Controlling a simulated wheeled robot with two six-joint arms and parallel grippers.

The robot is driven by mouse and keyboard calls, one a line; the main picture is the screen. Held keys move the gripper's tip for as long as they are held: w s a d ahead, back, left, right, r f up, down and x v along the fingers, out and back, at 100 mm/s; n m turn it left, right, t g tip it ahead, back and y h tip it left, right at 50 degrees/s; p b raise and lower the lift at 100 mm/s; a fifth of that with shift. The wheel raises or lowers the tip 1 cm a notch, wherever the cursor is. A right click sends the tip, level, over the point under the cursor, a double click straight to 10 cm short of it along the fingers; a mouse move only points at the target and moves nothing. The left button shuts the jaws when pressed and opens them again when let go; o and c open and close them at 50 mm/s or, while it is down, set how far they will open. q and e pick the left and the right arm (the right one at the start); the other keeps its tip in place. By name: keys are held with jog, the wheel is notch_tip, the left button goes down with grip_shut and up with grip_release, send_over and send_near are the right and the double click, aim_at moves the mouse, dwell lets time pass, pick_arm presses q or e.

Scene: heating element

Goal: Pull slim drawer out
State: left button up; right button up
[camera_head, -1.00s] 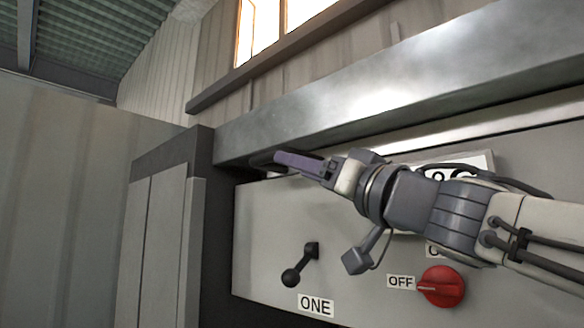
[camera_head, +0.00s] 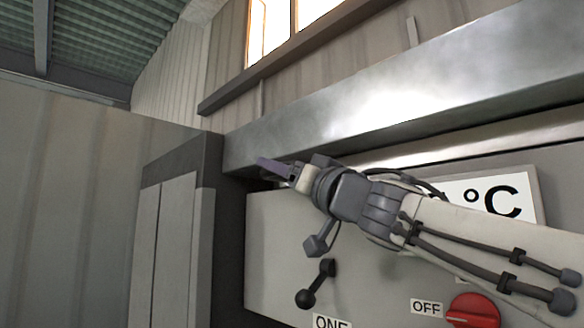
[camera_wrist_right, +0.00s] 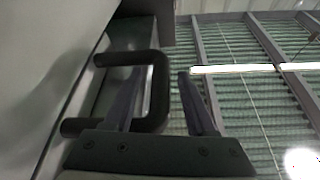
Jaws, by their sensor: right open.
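A dark U-shaped handle (camera_wrist_right: 158,95) shows in the right wrist view, fixed to a narrow grey front (camera_wrist_right: 105,97) that I take for the slim drawer. My right gripper (camera_wrist_right: 160,78) is open. Its two fingers stand on either side of the handle's outer bar; I cannot tell if either touches it. In the head view my right gripper (camera_head: 275,167) is just under the left end of the thick metal ledge, and the handle and drawer front cannot be made out there. My left gripper is not in view.
The metal ledge (camera_head: 390,105) runs above my right arm. Below on the panel are a black lever (camera_head: 316,284), a red knob (camera_head: 473,311) and a °C display (camera_head: 495,200). A dark cabinet frame (camera_head: 212,170) stands at the left.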

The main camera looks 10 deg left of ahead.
jog(key=shift+a, duration=0.1)
jog(key=shift+c, duration=0.4)
grip_shut()
dwell(1.0)
